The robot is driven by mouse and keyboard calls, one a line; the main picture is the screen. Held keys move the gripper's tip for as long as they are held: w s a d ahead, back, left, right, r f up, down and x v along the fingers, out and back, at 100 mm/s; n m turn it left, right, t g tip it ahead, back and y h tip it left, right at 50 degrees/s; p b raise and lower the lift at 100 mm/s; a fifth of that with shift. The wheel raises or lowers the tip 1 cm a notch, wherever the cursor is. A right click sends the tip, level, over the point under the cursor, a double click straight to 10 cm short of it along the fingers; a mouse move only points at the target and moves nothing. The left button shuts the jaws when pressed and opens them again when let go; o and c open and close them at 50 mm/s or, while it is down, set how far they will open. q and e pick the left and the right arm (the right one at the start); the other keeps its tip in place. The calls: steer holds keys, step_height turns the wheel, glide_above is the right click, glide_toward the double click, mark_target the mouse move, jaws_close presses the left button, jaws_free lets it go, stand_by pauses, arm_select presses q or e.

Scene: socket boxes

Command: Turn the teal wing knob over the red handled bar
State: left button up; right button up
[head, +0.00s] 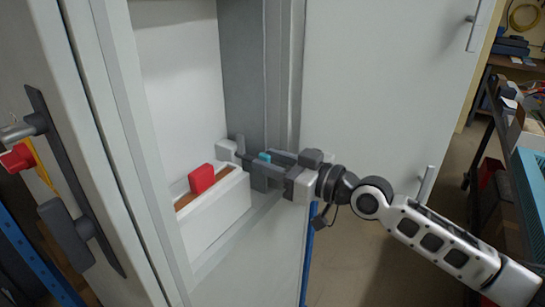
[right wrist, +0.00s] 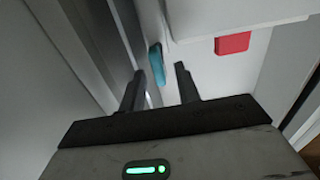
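The teal wing knob (head: 265,157) shows only as a small patch behind my right gripper in the head view. In the right wrist view the teal knob (right wrist: 155,62) is an upright, narrow wing just beyond the fingertips, nearer the left finger. My right gripper (right wrist: 161,80) is open, with a clear gap between its fingers and nothing between them. Whether a finger touches the knob cannot be told. The red handle (head: 201,178) stands on the white box inside the cabinet, left of the gripper; it also shows upper right in the wrist view (right wrist: 232,43). My left gripper is not in view.
The open cabinet door (head: 75,150), with a dark handle plate (head: 75,185), stands at the left. A grey cabinet side wall (head: 258,75) rises close behind my right gripper. A closed white door (head: 380,90) is to the right. Shelving (head: 485,130) stands at the far right.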

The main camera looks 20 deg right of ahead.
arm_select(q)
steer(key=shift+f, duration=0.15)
arm_select(e)
jaws_close()
